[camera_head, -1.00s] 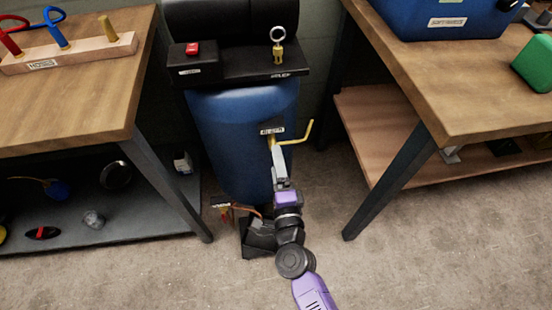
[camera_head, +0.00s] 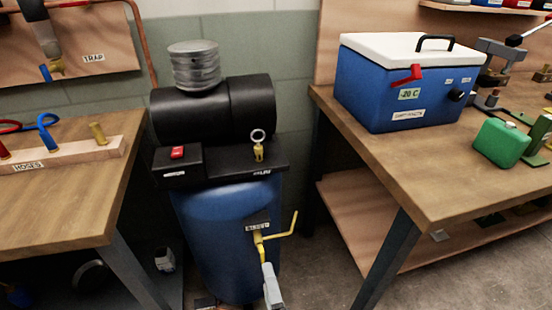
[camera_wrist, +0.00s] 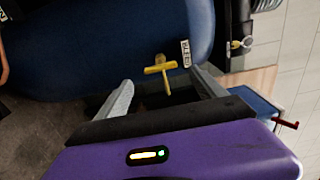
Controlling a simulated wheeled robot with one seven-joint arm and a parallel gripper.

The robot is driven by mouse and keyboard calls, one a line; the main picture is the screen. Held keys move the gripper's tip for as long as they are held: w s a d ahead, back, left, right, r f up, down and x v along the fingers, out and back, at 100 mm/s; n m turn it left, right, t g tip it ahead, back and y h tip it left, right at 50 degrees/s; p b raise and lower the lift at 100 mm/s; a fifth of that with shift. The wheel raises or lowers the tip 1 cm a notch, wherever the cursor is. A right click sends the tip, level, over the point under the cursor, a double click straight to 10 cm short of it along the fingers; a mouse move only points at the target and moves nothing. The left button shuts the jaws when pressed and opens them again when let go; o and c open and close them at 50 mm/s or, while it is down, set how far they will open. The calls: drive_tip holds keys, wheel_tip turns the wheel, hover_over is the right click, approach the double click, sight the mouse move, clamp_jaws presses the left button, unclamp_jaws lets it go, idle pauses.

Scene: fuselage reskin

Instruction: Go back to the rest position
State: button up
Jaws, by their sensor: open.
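My gripper (camera_head: 269,272) shows at the bottom of the head view, in front of the blue tank (camera_head: 215,225). In the wrist view my gripper (camera_wrist: 165,84) has its two grey fingers spread apart with nothing held. A yellow valve handle (camera_head: 282,235) sticks out of the tank under a small label. In the wrist view the yellow handle (camera_wrist: 159,68) shows just beyond and between the fingertips. Whether a finger touches it cannot be told. Most of my arm is below the head view.
A wooden bench with a hose rack (camera_head: 70,155) stands at the left. A workbench (camera_head: 400,165) at the right holds a blue cooler (camera_head: 390,95) and a green can (camera_head: 502,143). A black compressor motor (camera_head: 215,110) tops the tank. Open floor (camera_head: 335,280) lies between tank and right bench.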

drive_tip(key=s+d+r+n+g+h, duration=0.15)
drive_tip(key=s+d+r+n, duration=0.3)
drive_tip(key=s+d, duration=0.5)
drive_tip(key=s+d+r+n+h, duration=0.2)
drive_tip(key=s+d+r+n, duration=0.3)
drive_tip(key=s, duration=0.7)
drive_tip(key=s+d+r+n+g+h, duration=0.1)
drive_tip(key=s+d+r+n+h, duration=0.15)
drive_tip(key=s+d+n, duration=0.5)
wheel_tip(320, 180, up, 14)
drive_tip(key=s+m+y+p, duration=0.1)
drive_tip(key=s+m+p, duration=0.1)
drive_tip(key=p, duration=1.2)
drive_tip(key=shift+s+d, duration=0.3)
drive_tip(key=shift+d, duration=0.1)
